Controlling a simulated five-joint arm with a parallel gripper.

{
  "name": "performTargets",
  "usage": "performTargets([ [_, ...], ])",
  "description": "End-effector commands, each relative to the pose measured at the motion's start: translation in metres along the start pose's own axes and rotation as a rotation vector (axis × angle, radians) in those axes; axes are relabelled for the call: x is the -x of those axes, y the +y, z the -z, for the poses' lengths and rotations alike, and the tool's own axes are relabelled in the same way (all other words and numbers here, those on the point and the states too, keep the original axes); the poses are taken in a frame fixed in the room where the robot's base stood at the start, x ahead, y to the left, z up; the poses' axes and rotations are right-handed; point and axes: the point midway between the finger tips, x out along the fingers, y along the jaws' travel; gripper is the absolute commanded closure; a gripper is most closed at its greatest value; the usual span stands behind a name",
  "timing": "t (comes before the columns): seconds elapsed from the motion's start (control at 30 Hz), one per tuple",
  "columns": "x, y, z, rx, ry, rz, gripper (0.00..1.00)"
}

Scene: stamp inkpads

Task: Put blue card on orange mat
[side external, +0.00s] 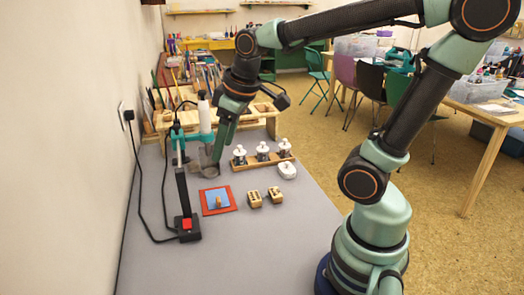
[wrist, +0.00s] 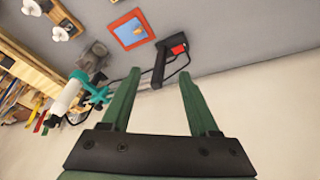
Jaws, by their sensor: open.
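The blue card (side external: 211,197) lies flat on the orange-red mat (side external: 234,204) on the grey table, with the mat's border showing around it. In the wrist view the card (wrist: 124,32) and mat (wrist: 127,47) appear at the top, beyond the fingertips. My gripper (side external: 217,159) is in the air behind the mat, near the stand with the teal clamp. In the wrist view my gripper (wrist: 160,74) has its two green fingers apart with nothing between them.
A black stand with a red switch (side external: 186,224) and a cable is left of the mat. Two wooden blocks (side external: 265,197) lie right of it. A wooden rack with white-topped jars (side external: 262,152) and a white item (side external: 287,170) stand behind. The front table is clear.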

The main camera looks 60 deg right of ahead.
Motion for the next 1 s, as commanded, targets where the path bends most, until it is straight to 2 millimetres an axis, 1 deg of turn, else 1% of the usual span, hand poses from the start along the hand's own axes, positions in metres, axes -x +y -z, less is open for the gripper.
performTargets([
  [0.03, 0.007, -0.006, -0.006, -0.039, 0.035, -0.003, 0.39],
  [0.1, 0.013, -0.013, -0.013, -0.097, 0.07, -0.004, 0.39],
  [0.3, 0.019, -0.024, -0.026, -0.203, 0.131, 0.003, 0.39],
  [1.0, 0.02, -0.025, -0.028, -0.222, 0.139, 0.005, 0.39],
])
